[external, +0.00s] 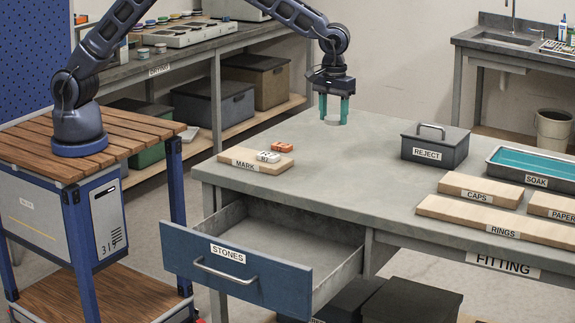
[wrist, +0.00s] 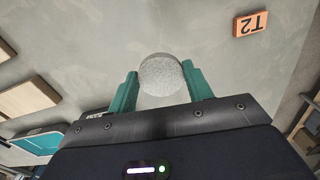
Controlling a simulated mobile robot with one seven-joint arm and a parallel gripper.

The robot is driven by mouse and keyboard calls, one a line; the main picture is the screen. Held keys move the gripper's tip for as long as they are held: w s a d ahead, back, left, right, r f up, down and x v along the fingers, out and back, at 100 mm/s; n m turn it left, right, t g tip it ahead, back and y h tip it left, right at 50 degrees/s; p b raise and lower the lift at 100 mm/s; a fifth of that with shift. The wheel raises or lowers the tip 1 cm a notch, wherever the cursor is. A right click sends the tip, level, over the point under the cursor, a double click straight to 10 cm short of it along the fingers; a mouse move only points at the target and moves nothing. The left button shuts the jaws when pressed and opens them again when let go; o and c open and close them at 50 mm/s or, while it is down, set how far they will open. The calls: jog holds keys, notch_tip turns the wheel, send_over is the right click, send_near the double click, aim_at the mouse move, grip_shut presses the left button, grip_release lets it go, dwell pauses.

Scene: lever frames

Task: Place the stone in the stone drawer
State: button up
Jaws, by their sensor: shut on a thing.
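The stone, a pale grey round piece, sits between the teal fingers of my gripper (external: 334,108). It shows low between the fingertips in the external view (external: 333,119) and face-on in the wrist view (wrist: 161,76). My gripper is shut on it, pointing down at the far side of the fitting table (external: 330,165). I cannot tell whether the stone touches the tabletop. The stone drawer (external: 236,267), blue-fronted and labelled STONES, is pulled open at the table's near left. Its visible inside is empty.
A dark REJECT box (external: 435,146), a SOAK tray (external: 535,168) and the CAPS and RINGS boards (external: 495,230) fill the right. The table's middle is clear.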

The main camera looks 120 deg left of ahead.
jog(key=s+d+f+m, duration=0.1)
jog(key=d, duration=0.6)
jog(key=s+d+f+m, duration=0.1)
jog(key=d+f, duration=0.1)
jog(key=d, duration=0.5)
jog(key=s+d+f, duration=0.1)
jog(key=d+f, duration=0.1)
jog(key=d, duration=0.6)
jog(key=shift+s+f+m, duration=0.1)
jog(key=shift+s+m, duration=0.25)
jog(key=shift+m, duration=0.05)
jog(key=s+d+f+m, duration=0.1)
jog(key=s+d+f, duration=0.1)
jog(key=s+d, duration=0.35)
jog(key=s+d+f+m, duration=0.1)
jog(key=s+d+f, duration=0.15)
jog(key=d, duration=0.65)
notch_tip(320, 180, down, 19)
jog(key=shift+a+f, duration=0.1)
jog(key=shift+a, duration=0.05)
jog(key=shift+f, duration=0.1)
jog(key=o, duration=1)
